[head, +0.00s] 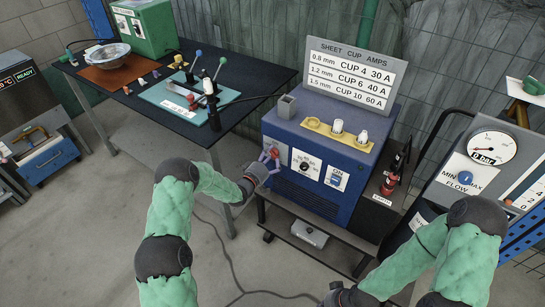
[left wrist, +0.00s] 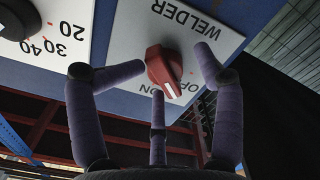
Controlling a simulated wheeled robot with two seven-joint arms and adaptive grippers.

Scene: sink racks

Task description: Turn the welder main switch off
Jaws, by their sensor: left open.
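The blue welder (head: 318,150) stands on a low stand and carries three white panels on its front. The red main switch (left wrist: 165,72) sits on the panel marked WELDER (left wrist: 205,25). Its white mark points down and to the right in the left wrist view, and lettering ending in "ON" shows behind it, partly covered. In the head view the switch is largely hidden by my left gripper (head: 269,158). My left gripper is open, its three fingers (left wrist: 158,92) spread around the switch with gaps visible. My right gripper (head: 342,296) is low at the bottom edge, partly cut off.
An amps dial (head: 306,163) and an ON switch (head: 337,178) are beside the main switch. A cup chart (head: 350,75) and a yellow cup rack (head: 337,134) stand on top. A dark table (head: 150,100) is at left, a gas flow panel (head: 475,165) at right.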

